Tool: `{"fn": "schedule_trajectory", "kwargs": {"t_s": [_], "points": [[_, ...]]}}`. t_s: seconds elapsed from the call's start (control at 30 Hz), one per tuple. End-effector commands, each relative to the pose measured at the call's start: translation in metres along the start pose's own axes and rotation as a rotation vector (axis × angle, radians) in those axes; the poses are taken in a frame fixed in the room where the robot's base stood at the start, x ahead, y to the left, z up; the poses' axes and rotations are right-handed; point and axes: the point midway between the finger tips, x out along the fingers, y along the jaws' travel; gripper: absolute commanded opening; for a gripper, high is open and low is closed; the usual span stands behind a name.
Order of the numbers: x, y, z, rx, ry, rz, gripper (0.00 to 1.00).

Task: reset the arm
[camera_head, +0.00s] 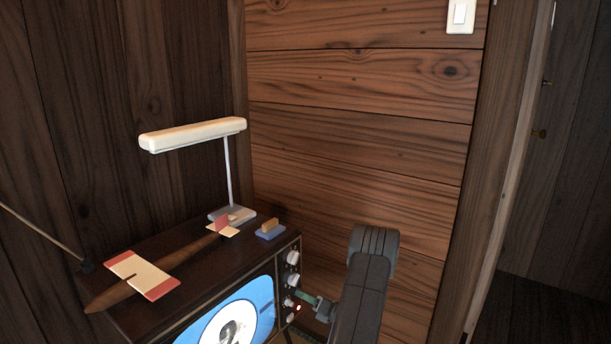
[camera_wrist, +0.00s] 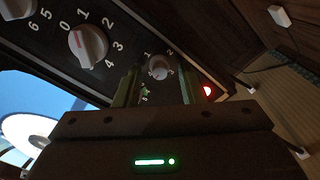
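My arm reaches up from the bottom of the head view to the front of an old television (camera_head: 283,322). My gripper (camera_head: 304,296) is at the television's right-hand control panel, close to the lower knobs. In the wrist view my gripper (camera_wrist: 158,85) has its two greenish fingers apart, with a small numbered knob (camera_wrist: 158,67) showing in the gap between them. I cannot tell whether the fingers touch the knob. Nothing is held. A larger white dial (camera_wrist: 88,46) with numbers sits to the left, and a red light (camera_wrist: 208,91) glows to the right.
On the television stand a desk lamp (camera_head: 193,134), a model plane (camera_head: 143,275) and a small blue-based block (camera_head: 270,230). The screen (camera_head: 238,318) is lit. A plank wall (camera_head: 360,150) stands close behind, with a light switch (camera_head: 461,16). A doorway opens at right.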

Motion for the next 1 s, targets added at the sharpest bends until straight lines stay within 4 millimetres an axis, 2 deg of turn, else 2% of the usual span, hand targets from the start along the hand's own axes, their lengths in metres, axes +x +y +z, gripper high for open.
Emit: {"fn": "schedule_trajectory", "kwargs": {"t_s": [1.0], "points": [[-0.0001, -0.0017, -0.0011, -0.843, 0.000, 0.000, 0.37]]}}
